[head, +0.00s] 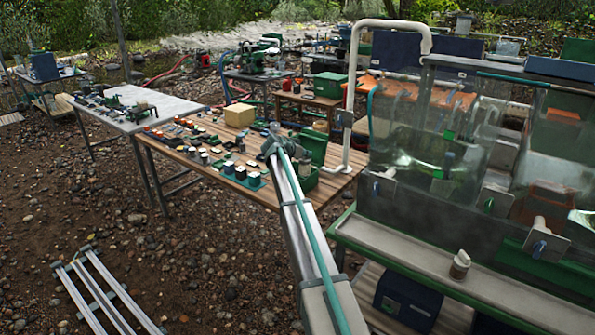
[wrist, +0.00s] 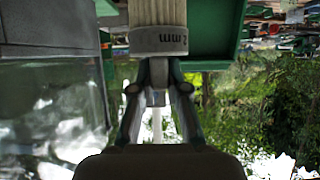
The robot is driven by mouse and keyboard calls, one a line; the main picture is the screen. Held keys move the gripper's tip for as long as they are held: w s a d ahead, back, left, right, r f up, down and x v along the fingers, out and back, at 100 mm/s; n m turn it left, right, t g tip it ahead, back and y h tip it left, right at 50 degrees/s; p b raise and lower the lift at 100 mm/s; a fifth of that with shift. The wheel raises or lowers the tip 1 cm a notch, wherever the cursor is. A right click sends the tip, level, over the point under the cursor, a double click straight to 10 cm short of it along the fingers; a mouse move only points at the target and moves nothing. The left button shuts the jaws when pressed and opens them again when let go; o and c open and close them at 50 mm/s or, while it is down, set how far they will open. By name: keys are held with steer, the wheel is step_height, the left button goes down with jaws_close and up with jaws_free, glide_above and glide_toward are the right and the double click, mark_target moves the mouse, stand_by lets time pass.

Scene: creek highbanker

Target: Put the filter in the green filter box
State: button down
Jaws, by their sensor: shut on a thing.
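The filter (wrist: 158,30) is a pleated cream cylinder with a pale grey end band bearing dark, inverted lettering. My gripper (wrist: 157,90) is shut on it at the band end. In the head view my arm reaches over the wooden table to the green filter box (head: 314,147), whose lid stands open. A small pale, grey-topped cylinder (head: 305,167) shows at the box's opening; it looks like the filter. I cannot tell how deep it sits or whether it touches the box. A green panel (wrist: 213,35), probably the box, is beside the filter in the wrist view. My arm partly hides the box.
The wooden table (head: 182,165) carries several small jars and parts and a yellow block (head: 239,114). A white pipe (head: 352,100) rises just right of the box. Glass tanks (head: 440,130) stand at right. A capped fitting (head: 460,264) sits on the near ledge.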

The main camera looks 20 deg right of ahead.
steer(key=w+d+f+p, duration=0.1)
steer(key=w+f+p, duration=0.2)
steer(key=w+f, duration=0.7)
steer(key=shift+f, duration=0.65)
steer(key=shift+f, duration=0.15)
steer(key=c, duration=1.2)
jaws_free()
steer(key=shift+r+p, duration=0.2)
steer(key=shift+p, duration=0.1)
steer(key=b+v, duration=0.2)
steer(key=v, duration=1)
